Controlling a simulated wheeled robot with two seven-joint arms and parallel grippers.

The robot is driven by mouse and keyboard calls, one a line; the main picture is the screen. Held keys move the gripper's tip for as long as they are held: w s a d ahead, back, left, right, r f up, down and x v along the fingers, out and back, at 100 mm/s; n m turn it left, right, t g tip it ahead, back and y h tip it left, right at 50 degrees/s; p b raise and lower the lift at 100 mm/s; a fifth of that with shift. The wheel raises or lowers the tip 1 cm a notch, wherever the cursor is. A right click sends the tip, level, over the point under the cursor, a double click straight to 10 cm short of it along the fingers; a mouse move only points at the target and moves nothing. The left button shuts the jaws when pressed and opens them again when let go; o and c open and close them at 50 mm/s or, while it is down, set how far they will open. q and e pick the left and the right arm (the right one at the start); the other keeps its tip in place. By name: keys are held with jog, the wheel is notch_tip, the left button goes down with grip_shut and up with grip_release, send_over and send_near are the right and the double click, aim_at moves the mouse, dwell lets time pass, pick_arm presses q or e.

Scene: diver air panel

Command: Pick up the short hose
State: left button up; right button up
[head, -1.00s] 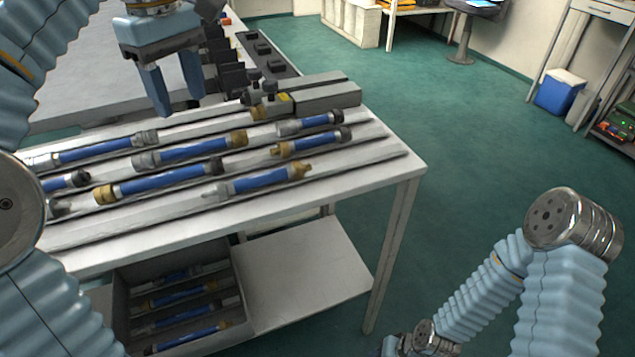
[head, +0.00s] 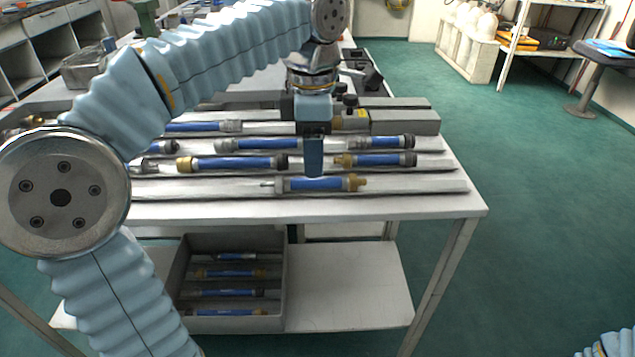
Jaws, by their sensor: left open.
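Several blue hoses with brass or silver end fittings lie in rows on the white table. The front-row hose (head: 325,185) is short, with a brass fitting on its right end and a thin silver tip on its left. Another short hose (head: 380,160) lies behind it to the right, and a longer hose (head: 232,163) to the left. My left gripper (head: 314,172) is open and points down, its fingertips in front of the front-row hose's upper edge in the picture. I see it nearly edge-on; whether it touches the hose I cannot tell. My right gripper is out of view.
A grey bin (head: 286,290) with more blue hoses stands on the lower shelf (head: 350,290). A grey block (head: 405,122) sits behind the hoses at the right. The table's front strip (head: 400,205) is clear. My left arm hides part of the table's left side.

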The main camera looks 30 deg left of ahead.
aim_at(314, 183)
pick_arm(q)
jog(key=f, duration=0.5)
jog(key=shift+w+a+f, duration=0.1)
jog(key=shift+w+f, duration=0.05)
jog(key=shift+w, duration=0.05)
grip_shut()
